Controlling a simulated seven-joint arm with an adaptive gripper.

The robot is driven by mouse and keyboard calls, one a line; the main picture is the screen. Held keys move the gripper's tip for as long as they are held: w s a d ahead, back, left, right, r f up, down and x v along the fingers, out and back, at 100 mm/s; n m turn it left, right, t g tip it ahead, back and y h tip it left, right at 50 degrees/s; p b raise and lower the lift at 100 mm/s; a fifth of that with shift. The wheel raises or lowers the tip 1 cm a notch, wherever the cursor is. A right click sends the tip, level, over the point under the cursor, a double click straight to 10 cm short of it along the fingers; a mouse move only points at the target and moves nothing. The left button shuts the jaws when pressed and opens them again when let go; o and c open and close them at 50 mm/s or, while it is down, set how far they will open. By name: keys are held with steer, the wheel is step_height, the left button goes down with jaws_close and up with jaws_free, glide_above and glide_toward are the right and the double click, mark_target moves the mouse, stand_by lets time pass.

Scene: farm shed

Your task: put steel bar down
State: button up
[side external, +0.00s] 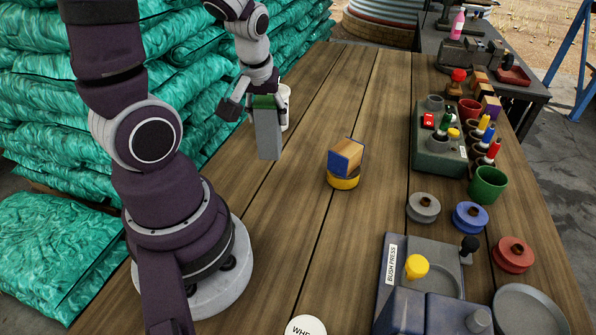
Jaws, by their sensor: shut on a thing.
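The steel bar (269,137) is a grey upright block with a green band at its top. My gripper (258,102) is shut on its upper end, at the far left part of the wooden table. The bar hangs upright below the fingers. I cannot tell whether its lower end touches the table. Part of the bar's top is hidden by the fingers.
A blue and wooden block (346,156) sits on a yellow disc (343,182) mid-table. A green tray (432,152), spools and a bush press (390,290) fill the right side. Bare planks (340,95) lie between.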

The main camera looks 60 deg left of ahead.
steer(key=s+a+r+n, duration=0.2)
steer(key=a, duration=0.5)
steer(key=shift+g+y, duration=0.3)
step_height(320, 180, down, 8)
steer(key=shift+r, duration=0.2)
steer(key=shift+f, duration=0.1)
steer(key=o, duration=1.2)
